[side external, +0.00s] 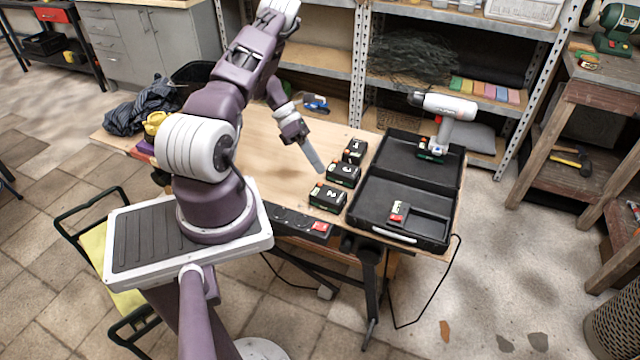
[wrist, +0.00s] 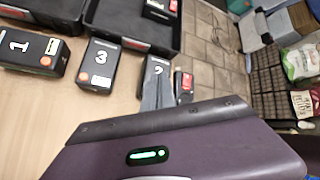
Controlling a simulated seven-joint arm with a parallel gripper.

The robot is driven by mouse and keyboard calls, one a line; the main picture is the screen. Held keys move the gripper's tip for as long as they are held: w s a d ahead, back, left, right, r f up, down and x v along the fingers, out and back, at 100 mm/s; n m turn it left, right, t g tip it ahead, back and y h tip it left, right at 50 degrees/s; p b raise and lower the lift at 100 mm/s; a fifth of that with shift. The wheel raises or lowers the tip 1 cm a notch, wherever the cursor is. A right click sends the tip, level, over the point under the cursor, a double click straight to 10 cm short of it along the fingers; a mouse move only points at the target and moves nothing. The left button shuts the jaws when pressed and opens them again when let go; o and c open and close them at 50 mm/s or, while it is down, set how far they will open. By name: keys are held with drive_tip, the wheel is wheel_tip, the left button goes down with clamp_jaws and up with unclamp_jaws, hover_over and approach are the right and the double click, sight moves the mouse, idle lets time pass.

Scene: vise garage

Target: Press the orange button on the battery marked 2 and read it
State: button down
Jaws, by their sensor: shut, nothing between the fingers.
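The battery marked 2 (side external: 328,197) is a black block, nearest the camera in a row of three on the table. In the wrist view battery 2 (wrist: 153,62) sits at the right end of the row, its lower part covered by my fingers, so its orange button is hidden. The battery marked 3 (side external: 343,173) is in the middle and the battery marked 1 (side external: 354,151) is farthest; in the wrist view orange buttons show on 3 (wrist: 100,65) and 1 (wrist: 28,50). My gripper (side external: 319,167) is shut and empty, pointing down near the row. I cannot tell any contact.
An open black case (side external: 370,218) lies right of the batteries, with a small battery inside. A white-grey drill (side external: 447,115) stands at its far side. A black unit with a red part (side external: 300,222) lies along the near table edge. The wooden tabletop left of the row is clear.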

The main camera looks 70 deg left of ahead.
sight(326, 189)
drive_tip(key=shift+f, duration=1.25)
idle(1.1)
drive_tip(key=shift+f, duration=0.4)
drive_tip(key=shift+f, duration=0.45)
idle(0.4)
drive_tip(key=shift+r, duration=0.9)
drive_tip(key=shift+r, duration=2.5)
